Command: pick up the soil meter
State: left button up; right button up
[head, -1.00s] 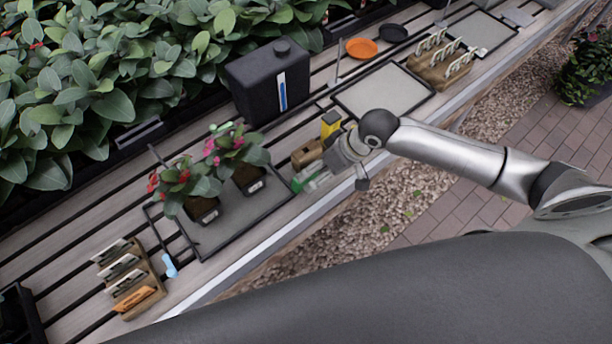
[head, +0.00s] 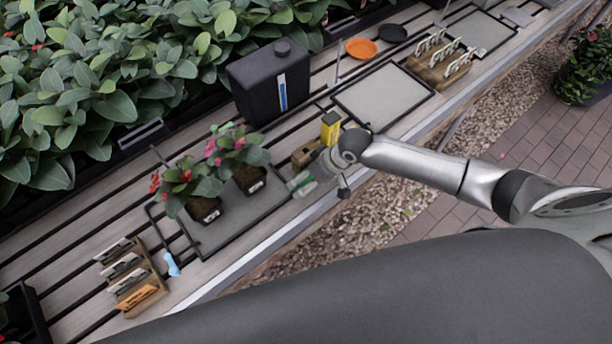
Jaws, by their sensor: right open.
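A yellow upright tool with a dark top (head: 330,128), which looks like the soil meter, stands at a small wooden block (head: 305,154) on the slatted bench. Its lower part is partly hidden by my right wrist. My right gripper (head: 319,178) is open, low over the bench's front edge, just in front of the yellow tool and the block. A pale green piece shows at its fingers; I cannot tell whether it is part of the gripper. No hold on the tool is visible. My left gripper is out of view.
Two potted flowers (head: 205,213) stand on a grey tray (head: 225,232) left of the gripper. A black canister (head: 255,92) stands behind. An empty grey tray (head: 385,96) and a wooden rack (head: 437,72) lie to the right. Wooden label holders (head: 131,278) sit at lower left.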

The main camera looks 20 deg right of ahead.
jog(key=shift+c, duration=0.5)
jog(key=c, duration=0.7)
jog(key=shift+s, duration=0.15)
jog(key=c, duration=0.3)
